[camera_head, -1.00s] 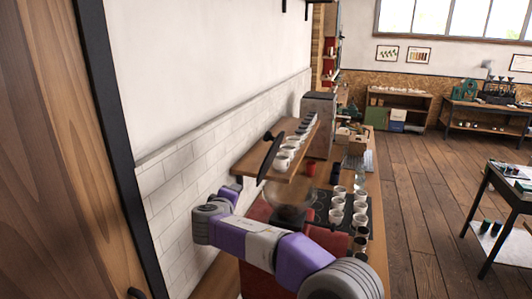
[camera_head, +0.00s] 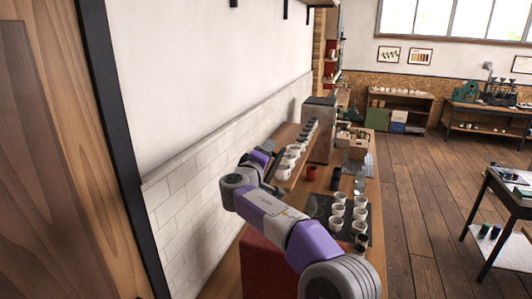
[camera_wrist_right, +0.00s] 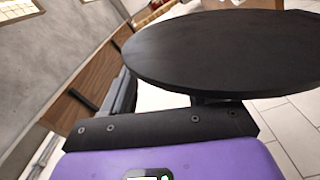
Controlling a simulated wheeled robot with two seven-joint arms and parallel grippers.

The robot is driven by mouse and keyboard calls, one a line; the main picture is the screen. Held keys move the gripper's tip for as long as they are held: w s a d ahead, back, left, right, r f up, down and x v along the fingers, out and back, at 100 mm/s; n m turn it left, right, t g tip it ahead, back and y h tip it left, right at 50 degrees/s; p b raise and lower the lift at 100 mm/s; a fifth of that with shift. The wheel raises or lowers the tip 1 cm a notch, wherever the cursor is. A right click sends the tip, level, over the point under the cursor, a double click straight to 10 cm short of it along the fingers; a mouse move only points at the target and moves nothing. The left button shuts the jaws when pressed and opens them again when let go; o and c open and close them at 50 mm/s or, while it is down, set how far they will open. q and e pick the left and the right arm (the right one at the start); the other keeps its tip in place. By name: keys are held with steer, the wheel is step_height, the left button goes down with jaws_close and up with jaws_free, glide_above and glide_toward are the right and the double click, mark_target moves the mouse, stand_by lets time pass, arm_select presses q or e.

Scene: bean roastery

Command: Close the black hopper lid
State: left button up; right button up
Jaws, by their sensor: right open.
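The black hopper lid (camera_wrist_right: 225,52) is a flat round disc that fills the upper right of the right wrist view, directly in front of my right gripper. My right gripper (camera_head: 264,160) is at the end of the purple and grey arm, above the red machine body (camera_head: 262,262) in the head view. Its jaws are open; a grey finger shows left of the disc in the wrist view. I cannot tell whether the gripper touches the lid. In the head view the hopper is hidden behind my arm, and the lid cannot be clearly made out. My left gripper is not in view.
A wooden wall shelf with white cups (camera_head: 284,172) is close beside my right gripper. More white cups (camera_head: 361,214) stand on a black mat on the counter, near my forearm. A red cup (camera_head: 312,173) is behind. The tiled wall (camera_head: 200,205) is to the left.

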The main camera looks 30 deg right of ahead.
jaws_close()
stand_by(0.3)
steer(key=shift+f, duration=0.1)
